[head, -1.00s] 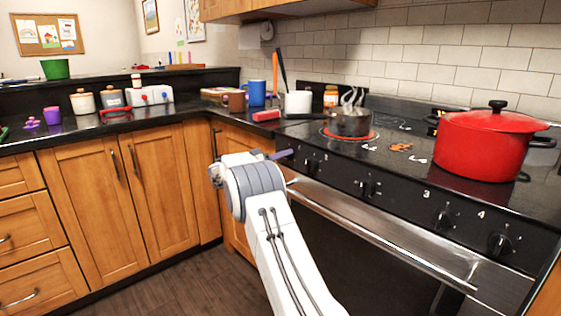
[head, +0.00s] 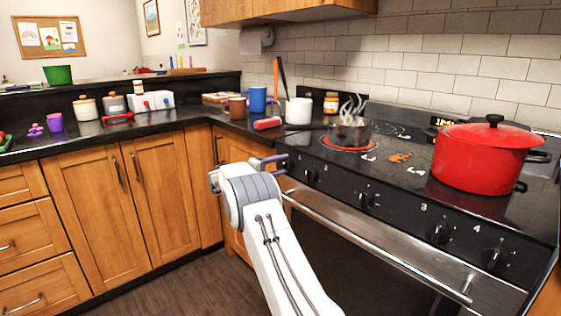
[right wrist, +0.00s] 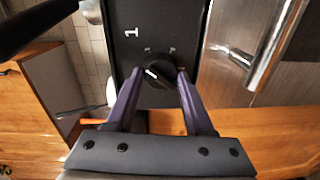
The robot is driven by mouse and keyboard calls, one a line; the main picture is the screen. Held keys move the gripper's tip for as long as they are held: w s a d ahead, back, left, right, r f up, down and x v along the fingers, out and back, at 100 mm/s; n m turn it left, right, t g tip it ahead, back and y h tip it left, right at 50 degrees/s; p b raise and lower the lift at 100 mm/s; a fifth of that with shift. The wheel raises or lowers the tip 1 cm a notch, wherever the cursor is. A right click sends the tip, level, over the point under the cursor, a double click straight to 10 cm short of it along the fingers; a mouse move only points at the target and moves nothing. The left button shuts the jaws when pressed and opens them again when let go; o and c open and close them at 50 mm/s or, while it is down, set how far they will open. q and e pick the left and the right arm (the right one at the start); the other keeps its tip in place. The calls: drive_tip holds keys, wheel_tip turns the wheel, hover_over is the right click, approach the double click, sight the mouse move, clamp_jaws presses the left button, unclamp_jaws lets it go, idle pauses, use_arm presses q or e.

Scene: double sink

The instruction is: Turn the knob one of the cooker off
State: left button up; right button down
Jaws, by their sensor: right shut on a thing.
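The cooker (head: 395,215) stands at the right, its black front panel carrying a row of knobs. Knob one (right wrist: 157,73) is black with a white pointer mark, beside the printed "1" in the right wrist view. The pointer tilts toward the upper left there. My right gripper (right wrist: 160,74) is shut on this knob, a purple finger on each side. In the head view the right gripper (head: 282,163) is at the panel's left end, and its wrist hides part of the knob. The burner (head: 327,141) under the steaming pot (head: 349,133) glows red. My left gripper is out of view.
A large red pot (head: 480,160) stands on the cooktop's right side. The oven handle (head: 380,250) runs below the panel, close to my right arm. A white utensil holder (head: 298,111) and mugs stand on the counter to the left. Floor is clear at lower left.

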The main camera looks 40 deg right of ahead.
drive_tip(key=n+p, duration=0.2)
drive_tip(key=n, duration=0.1)
drive_tip(key=shift+n, duration=0.3)
drive_tip(key=shift+f+n+p, duration=0.15)
drive_tip(key=shift+n+p, duration=1.2)
drive_tip(key=shift+n, duration=0.35)
drive_tip(key=shift+c, duration=1.4)
unclamp_jaws()
drive_tip(key=shift+a, duration=0.1)
drive_tip(key=a, duration=1)
drive_tip(key=shift+s+a+r+g, duration=0.2)
drive_tip(key=shift+r+g, duration=0.1)
drive_tip(key=shift+g, duration=0.1)
